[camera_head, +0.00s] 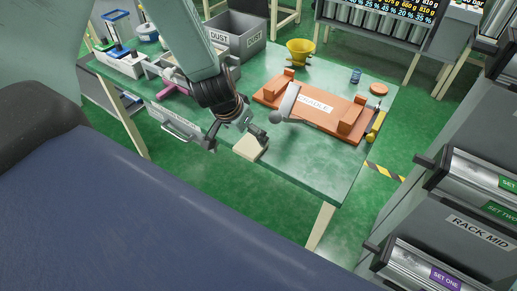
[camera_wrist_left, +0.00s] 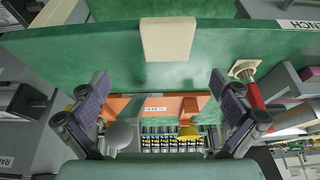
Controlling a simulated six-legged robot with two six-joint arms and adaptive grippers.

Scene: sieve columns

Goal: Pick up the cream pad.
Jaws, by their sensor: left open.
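The cream pad (camera_head: 250,147) is a small pale block on the green bench top at its near edge. In the left wrist view the pad (camera_wrist_left: 168,40) lies at the top, flat beside the bench edge, and seems to reach slightly over it. My left gripper (camera_head: 238,139) is just above the pad, its fingers spread wide. In the left wrist view the left gripper (camera_wrist_left: 158,84) is open and empty, and the pad appears beyond the gap between the fingertips, not between them. I cannot tell the exact height above it. My right gripper is not in view.
A yellow funnel (camera_head: 300,50) and a grey dust bin (camera_head: 234,40) stand behind. Racks (camera_head: 470,231) stand at far right.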

